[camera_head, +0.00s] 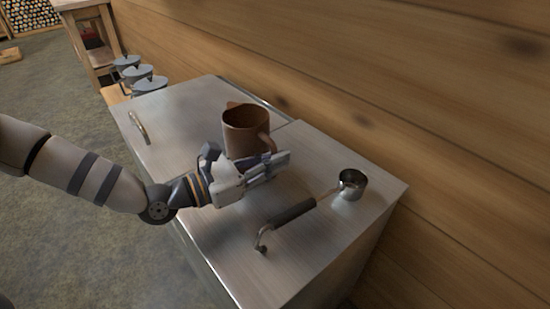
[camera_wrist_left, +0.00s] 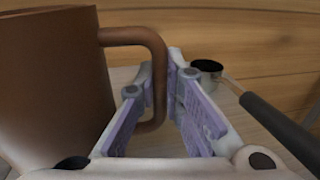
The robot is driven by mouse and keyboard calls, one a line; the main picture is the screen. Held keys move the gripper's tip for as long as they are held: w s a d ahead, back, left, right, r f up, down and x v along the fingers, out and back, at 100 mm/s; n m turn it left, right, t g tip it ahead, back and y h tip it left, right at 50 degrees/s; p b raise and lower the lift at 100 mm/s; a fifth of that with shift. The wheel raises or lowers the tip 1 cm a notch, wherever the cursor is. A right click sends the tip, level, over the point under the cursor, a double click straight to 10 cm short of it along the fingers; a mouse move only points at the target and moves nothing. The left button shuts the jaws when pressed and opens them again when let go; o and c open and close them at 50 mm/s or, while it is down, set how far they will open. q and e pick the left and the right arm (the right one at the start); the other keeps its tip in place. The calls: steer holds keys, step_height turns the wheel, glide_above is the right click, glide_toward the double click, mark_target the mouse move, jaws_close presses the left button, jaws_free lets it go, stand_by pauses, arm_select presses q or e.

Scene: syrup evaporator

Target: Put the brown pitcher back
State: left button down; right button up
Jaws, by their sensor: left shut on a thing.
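The brown pitcher (camera_head: 243,134) is upright at the metal counter, near its back edge by the wall. In the left wrist view the pitcher (camera_wrist_left: 52,85) fills the left side, and its handle (camera_wrist_left: 158,75) passes between the fingers. My left gripper (camera_head: 274,163) is shut on the handle; it also shows in the left wrist view (camera_wrist_left: 158,100). Whether the pitcher's base touches the counter is hidden behind the gripper. My right gripper is not in view.
A small metal ladle (camera_head: 352,184) with a dark handle lies on the metal counter (camera_head: 185,112), right of my gripper. Lidded grey pots (camera_head: 138,73) stand beyond the counter's far end. A wooden wall (camera_head: 400,80) runs close behind.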

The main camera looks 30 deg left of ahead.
arm_select(q)
steer(key=shift+d+r, duration=0.15)
steer(key=shift+r, duration=0.05)
steer(key=shift+w+f, duration=0.1)
steer(key=shift+w, duration=0.05)
steer(key=c, duration=2.1)
jaws_free()
steer(key=shift+f, duration=0.15)
steer(key=shift+c, duration=0.2)
steer(key=o, duration=0.4)
steer(key=shift+o, duration=0.2)
